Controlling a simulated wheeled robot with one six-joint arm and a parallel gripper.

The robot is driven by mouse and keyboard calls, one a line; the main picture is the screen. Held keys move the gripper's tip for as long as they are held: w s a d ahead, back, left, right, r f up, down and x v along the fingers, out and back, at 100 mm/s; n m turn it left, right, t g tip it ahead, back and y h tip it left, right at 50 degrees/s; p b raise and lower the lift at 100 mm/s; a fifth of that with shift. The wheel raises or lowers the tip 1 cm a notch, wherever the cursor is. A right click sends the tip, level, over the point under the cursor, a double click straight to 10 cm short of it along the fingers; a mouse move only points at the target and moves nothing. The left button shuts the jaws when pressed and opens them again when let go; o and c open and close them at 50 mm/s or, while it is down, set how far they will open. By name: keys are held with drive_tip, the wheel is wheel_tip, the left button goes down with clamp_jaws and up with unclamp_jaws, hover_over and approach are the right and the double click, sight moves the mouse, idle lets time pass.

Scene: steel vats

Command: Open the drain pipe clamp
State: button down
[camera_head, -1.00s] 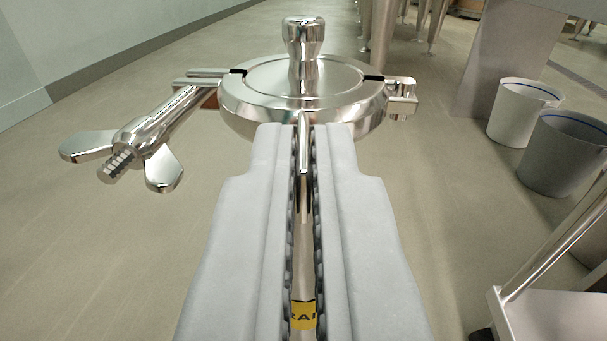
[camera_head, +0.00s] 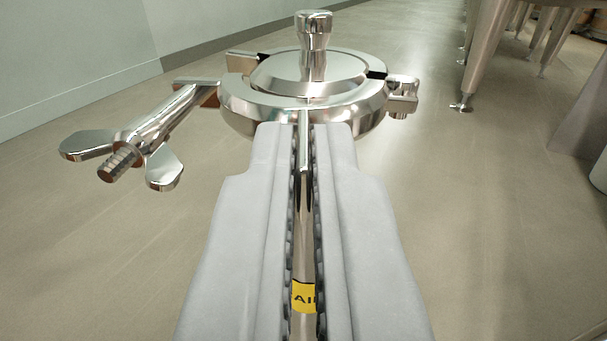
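The drain pipe clamp (camera_head: 245,112) is a shiny steel ring around a round cap (camera_head: 290,72) with an upright knob (camera_head: 313,40). Its two halves stand apart at the left, with a gap between their lugs, and meet at a hinge (camera_head: 402,92) on the right. A bolt with a wing nut (camera_head: 160,170) hangs swung out to the left from the near half's lug. My gripper (camera_head: 304,135) is at the near half's front edge. Its grey fingers are closed on a thin steel tab (camera_head: 304,150) there. The pipe below is mostly hidden by the fingers.
A yellow label (camera_head: 304,297) with dark letters shows between my fingers. Steel vat legs (camera_head: 485,50) stand at the upper right. A pale wall (camera_head: 75,65) runs along the left.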

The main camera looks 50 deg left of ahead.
drive_tip(key=shift+w+d+n+g+y, duration=0.25)
drive_tip(key=shift+d+n+g+y, duration=0.3)
drive_tip(key=shift+n+g, duration=0.35)
drive_tip(key=shift+w+d+n+g+y, duration=0.25)
drive_tip(key=shift+d+n+g+y, duration=0.25)
drive_tip(key=shift+g, duration=0.6)
drive_tip(key=shift+w+d+n+g+y, duration=0.25)
drive_tip(key=shift+d+n+g+y, duration=0.15)
drive_tip(key=shift+n+g+y, duration=0.5)
drive_tip(key=c, duration=1.6)
unclamp_jaws()
drive_tip(key=shift+h, duration=0.25)
